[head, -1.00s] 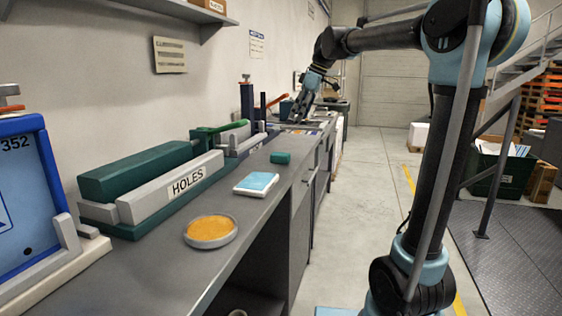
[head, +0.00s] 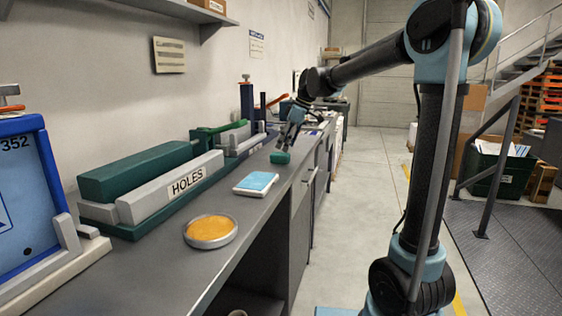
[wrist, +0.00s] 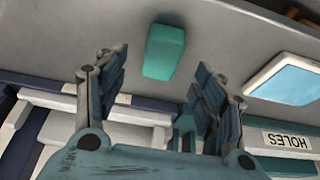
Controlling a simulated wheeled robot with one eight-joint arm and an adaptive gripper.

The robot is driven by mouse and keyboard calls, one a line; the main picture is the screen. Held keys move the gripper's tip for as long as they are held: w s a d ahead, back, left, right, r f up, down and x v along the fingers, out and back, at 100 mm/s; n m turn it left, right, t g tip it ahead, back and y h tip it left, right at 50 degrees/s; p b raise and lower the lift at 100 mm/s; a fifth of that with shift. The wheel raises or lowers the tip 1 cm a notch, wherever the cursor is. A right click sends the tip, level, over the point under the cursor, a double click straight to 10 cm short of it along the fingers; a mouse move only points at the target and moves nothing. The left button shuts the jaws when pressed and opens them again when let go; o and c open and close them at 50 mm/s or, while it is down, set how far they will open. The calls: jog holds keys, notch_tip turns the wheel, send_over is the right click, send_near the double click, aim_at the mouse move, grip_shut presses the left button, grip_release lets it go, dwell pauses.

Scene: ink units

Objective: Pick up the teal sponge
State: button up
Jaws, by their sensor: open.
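The teal sponge (head: 280,158) is a small block lying on the grey bench top, near the bench's front edge, beyond the blue and white pad. In the wrist view the sponge (wrist: 164,52) shows whole, between and ahead of the two fingers. My gripper (head: 284,146) is just above and behind the sponge in the head view, and its fingers are small there. In the wrist view my gripper (wrist: 163,85) is open, with fingers wide apart and nothing between the pads. I see no contact with the sponge.
The blue and white pad (head: 256,183) and a round dish of orange material (head: 210,231) lie nearer on the bench (head: 240,208). A green and grey fixture marked HOLES (head: 170,195) runs along the wall side. Bare bench top surrounds the sponge.

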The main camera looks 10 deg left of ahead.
aim_at(281, 153)
jog(key=shift+x, duration=2.3)
jog(key=shift+a, duration=0.15)
jog(key=shift+c, duration=0.5)
jog(key=c, duration=0.9)
